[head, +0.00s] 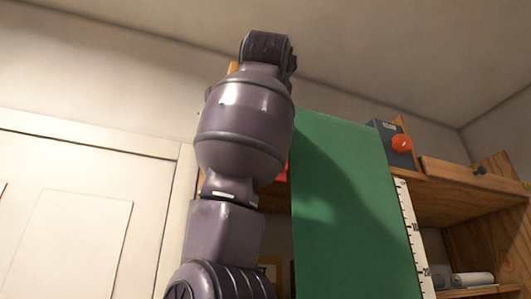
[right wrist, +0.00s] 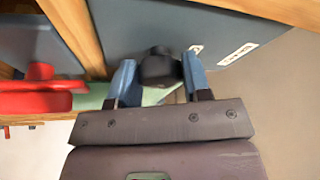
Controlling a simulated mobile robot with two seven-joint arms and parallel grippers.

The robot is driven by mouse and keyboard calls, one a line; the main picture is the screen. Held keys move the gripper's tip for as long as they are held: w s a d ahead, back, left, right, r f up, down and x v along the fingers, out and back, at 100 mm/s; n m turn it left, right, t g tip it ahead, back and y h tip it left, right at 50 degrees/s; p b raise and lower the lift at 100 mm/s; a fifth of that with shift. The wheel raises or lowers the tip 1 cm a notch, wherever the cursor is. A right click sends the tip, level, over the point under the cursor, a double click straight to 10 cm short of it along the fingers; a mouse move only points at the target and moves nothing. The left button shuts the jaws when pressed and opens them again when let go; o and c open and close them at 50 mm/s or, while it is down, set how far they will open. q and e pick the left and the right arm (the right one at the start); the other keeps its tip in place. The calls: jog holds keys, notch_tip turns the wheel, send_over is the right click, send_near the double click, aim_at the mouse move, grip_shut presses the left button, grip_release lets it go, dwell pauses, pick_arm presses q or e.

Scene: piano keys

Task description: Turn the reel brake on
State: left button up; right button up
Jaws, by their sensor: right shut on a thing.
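In the right wrist view, the two blue fingers of my right gripper (right wrist: 158,80) are shut on a black knob (right wrist: 158,66), one finger on each side. The knob sticks out from a blue-grey box (right wrist: 125,25) with white labels. I cannot read the labels or tell the knob's setting. In the head view, a purple arm of mine rises through the middle and hides what is behind it; no gripper shows there. My left gripper is in neither view.
A green panel (head: 345,215) stands right of the arm, with a white scale (head: 409,230) on its edge. A grey box (head: 385,130) with a red knob (head: 402,143) sits beyond it by a wooden shelf (head: 440,205). Red parts (right wrist: 35,100) lie left of my right gripper.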

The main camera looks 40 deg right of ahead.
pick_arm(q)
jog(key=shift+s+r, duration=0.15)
pick_arm(e)
jog(key=m+g, duration=0.1)
jog(key=m, duration=0.3)
jog(key=shift+r+m+g, duration=0.1)
jog(key=shift+m+g, duration=0.2)
jog(key=shift+g, duration=0.1)
jog(key=o, duration=0.9)
pick_arm(q)
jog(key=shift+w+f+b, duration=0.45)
jog(key=shift+b, duration=0.6)
pick_arm(e)
jog(key=v, duration=1.1)
jog(key=shift+r, duration=0.2)
jog(key=shift+d+y, duration=0.1)
jog(key=shift+y, duration=0.2)
